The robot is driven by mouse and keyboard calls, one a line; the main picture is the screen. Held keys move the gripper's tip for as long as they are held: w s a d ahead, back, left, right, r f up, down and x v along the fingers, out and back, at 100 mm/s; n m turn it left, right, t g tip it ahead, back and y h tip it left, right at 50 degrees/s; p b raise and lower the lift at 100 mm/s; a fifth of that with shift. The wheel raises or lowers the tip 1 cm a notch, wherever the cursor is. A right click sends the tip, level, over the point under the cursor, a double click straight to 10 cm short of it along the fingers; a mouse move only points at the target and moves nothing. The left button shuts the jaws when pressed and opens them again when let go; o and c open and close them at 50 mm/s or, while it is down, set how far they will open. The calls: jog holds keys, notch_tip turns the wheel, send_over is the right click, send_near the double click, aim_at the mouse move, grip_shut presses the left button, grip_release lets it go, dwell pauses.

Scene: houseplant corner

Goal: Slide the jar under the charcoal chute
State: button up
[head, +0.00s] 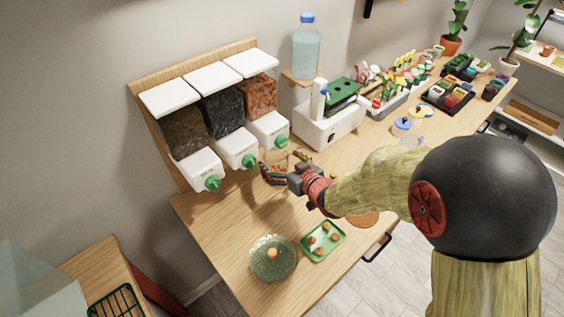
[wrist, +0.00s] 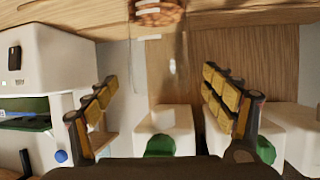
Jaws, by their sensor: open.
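The clear glass jar (wrist: 160,60) stands upright on the table with orange-brown pellets in its bottom. It also shows in the head view (head: 276,158), partly hidden behind my gripper. My gripper (head: 281,166) is open, its fingers (wrist: 165,108) spread to either side of the jar's line, with no visible contact. The charcoal chute is the middle dispenser (head: 237,149), with a dark-filled hopper (head: 222,110) above and a green knob (head: 250,161). The jar is to its right, near the front of the right-hand dispenser (head: 268,129).
The left dispenser (head: 198,168) holds brown soil. A white machine (head: 330,126) stands right of the dispensers. A glass-domed dish (head: 273,262) and a green tray (head: 323,241) lie at the table's front. Table in front of the left and middle chutes is clear.

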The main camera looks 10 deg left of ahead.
aim_at(270, 154)
jog(key=b+x, duration=0.2)
jog(key=x, duration=0.5)
jog(key=shift+w+a+f, duration=0.1)
jog(key=shift+w+f, duration=0.05)
jog(key=shift+w, duration=0.05)
jog(key=c, duration=0.4)
jog(key=c, duration=1.3)
jog(key=shift+c, duration=0.3)
